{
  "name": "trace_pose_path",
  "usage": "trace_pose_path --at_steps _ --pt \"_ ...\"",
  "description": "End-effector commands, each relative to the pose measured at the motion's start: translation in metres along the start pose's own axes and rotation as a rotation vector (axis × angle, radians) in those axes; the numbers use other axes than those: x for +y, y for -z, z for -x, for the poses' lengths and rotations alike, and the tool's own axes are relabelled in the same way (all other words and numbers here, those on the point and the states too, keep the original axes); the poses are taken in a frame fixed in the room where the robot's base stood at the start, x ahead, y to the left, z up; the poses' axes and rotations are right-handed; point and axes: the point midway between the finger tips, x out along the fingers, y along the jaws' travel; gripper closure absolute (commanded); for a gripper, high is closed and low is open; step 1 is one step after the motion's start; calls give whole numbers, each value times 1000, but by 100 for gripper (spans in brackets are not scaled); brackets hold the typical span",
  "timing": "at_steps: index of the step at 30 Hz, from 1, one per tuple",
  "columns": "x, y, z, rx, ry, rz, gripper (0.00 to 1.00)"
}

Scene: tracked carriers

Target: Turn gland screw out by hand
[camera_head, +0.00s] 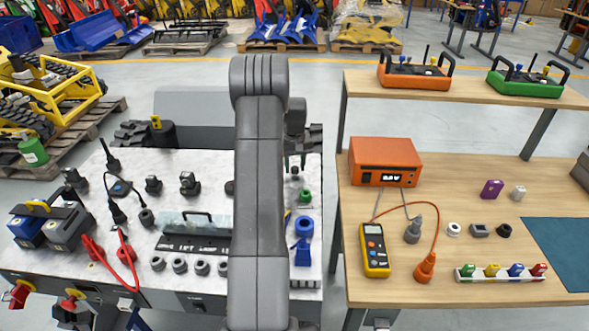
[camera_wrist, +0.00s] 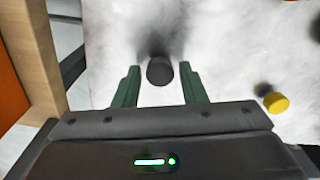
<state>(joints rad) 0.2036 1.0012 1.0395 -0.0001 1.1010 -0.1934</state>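A dark round knob-like part (camera_wrist: 160,70), which looks like the gland screw, stands on the pale marbled worktop in the wrist view. My gripper (camera_wrist: 158,67) has its two green fingers apart, one on each side of this part. A gap shows on both sides, so the fingers do not appear to touch it. In the head view my gripper (camera_head: 297,148) is over the far right of the pale worktop, partly behind my arm.
A yellow cap (camera_wrist: 276,102) lies right of the fingers in the wrist view. The pale worktop (camera_head: 150,250) holds cables, connectors, a green part (camera_head: 305,195) and a blue part (camera_head: 303,240). A wooden table (camera_head: 440,285) with a multimeter (camera_head: 375,250) stands close on the right.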

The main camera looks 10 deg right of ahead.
Motion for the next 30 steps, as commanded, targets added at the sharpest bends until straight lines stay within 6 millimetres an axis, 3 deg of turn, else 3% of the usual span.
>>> trace_pose_path --at_steps 1,4,11,29,30 --pt "0 0 0 0 0 0 72" --pt "0 0 0 0 0 0 90" --pt "0 0 0 0 0 69 90" --pt "0 0 0 0 0 730 90" --pt "0 0 0 0 0 743 70"
